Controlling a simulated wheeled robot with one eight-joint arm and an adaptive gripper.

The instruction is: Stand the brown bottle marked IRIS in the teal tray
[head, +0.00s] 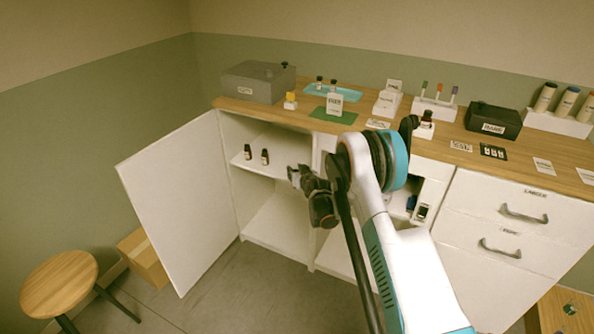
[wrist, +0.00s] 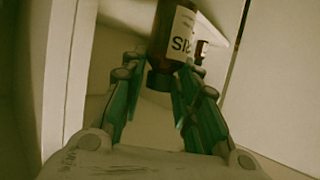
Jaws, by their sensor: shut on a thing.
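A brown bottle (wrist: 165,45) with a white label sits between the fingertips of my gripper (wrist: 160,74) in the wrist view. Only part of the label's lettering shows; it appears upside down and reads like the end of IRIS. My gripper is shut on this bottle. In the head view my gripper (head: 299,176) is at the open cupboard's front, and the held bottle is hard to make out there. The teal tray (head: 350,94) lies on the worktop at the back, with small dark bottles (head: 319,82) at it.
Two dark bottles (head: 265,157) stand on the cupboard shelf (head: 284,163), left of my gripper. The cupboard door (head: 175,200) stands open at left. A grey box (head: 258,83), a green mat (head: 320,114) and a white block (head: 387,103) are on the worktop near the tray.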

